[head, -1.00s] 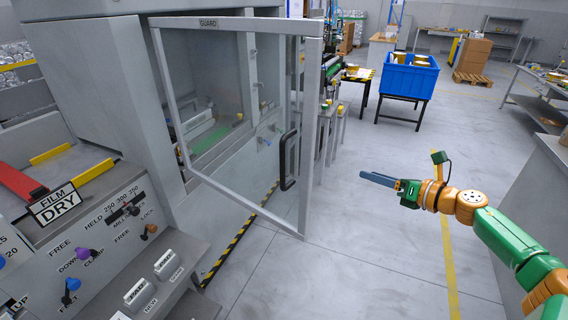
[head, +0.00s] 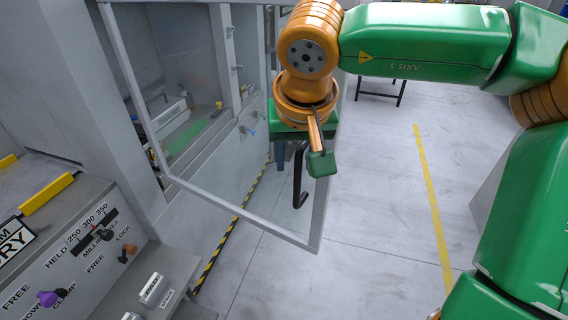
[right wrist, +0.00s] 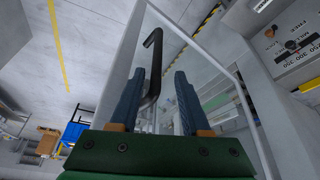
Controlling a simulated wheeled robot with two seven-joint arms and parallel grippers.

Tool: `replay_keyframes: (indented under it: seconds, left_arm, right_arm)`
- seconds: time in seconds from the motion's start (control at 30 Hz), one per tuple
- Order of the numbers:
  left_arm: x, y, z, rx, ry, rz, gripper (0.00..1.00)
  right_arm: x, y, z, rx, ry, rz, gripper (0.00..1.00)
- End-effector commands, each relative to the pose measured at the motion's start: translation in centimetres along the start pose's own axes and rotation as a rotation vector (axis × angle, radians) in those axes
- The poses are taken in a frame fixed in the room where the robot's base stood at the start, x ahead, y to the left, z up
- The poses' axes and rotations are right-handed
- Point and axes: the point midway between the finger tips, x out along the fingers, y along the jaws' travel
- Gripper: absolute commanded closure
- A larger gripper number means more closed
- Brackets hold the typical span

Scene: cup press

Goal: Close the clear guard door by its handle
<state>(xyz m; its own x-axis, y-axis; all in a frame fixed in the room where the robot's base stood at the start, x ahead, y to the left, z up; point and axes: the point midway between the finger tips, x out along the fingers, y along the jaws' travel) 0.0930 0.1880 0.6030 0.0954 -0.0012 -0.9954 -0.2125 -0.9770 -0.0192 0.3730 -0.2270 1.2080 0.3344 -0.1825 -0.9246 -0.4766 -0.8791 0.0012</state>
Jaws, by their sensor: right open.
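The clear guard door (head: 225,195) stands open, swung out from the machine, with a pale grey frame. Its black bar handle (head: 299,178) is near the door's free edge. My right gripper (head: 289,165) is at the handle, partly hidden behind its own wrist in the head view. In the right wrist view, the right gripper (right wrist: 155,78) is open. The handle (right wrist: 151,82) shows between its two blue-grey fingers, closer to the left one, with no grip on it. I cannot tell how deep it sits between them. My left gripper is out of view.
The grey machine body (head: 175,60) and its opening are left of the door. A control panel (head: 95,235) with knobs and levers stands at the lower left. A yellow-black striped edge (head: 225,240) runs below the machine. The floor right of the door is clear.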

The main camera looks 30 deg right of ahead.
Motion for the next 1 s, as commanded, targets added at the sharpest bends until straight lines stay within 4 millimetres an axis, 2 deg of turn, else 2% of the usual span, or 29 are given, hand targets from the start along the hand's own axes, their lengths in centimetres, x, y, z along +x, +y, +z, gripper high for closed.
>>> replay_keyframes:
  seconds: [0.13,0.3,0.57,0.73,0.77,1.0]
  left_arm:
    - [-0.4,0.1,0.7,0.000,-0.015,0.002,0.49]
    - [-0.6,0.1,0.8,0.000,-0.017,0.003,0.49]
    - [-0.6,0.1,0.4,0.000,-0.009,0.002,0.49]
    - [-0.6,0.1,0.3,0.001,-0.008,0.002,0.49]
    - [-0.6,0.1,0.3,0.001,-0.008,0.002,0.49]
    - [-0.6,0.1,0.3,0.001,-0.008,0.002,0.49]
  right_arm:
    - [3.1,0.0,0.1,0.000,-0.007,-0.001,0.53]
    - [5.4,0.0,0.1,0.004,-0.005,-0.003,0.53]
    - [5.9,0.0,0.1,0.006,-0.004,-0.006,0.53]
    - [5.9,0.0,0.1,0.007,-0.004,-0.006,0.96]
    - [5.9,0.0,0.1,0.007,-0.003,-0.006,1.00]
    - [5.8,-0.1,0.0,0.007,-0.003,-0.007,1.00]
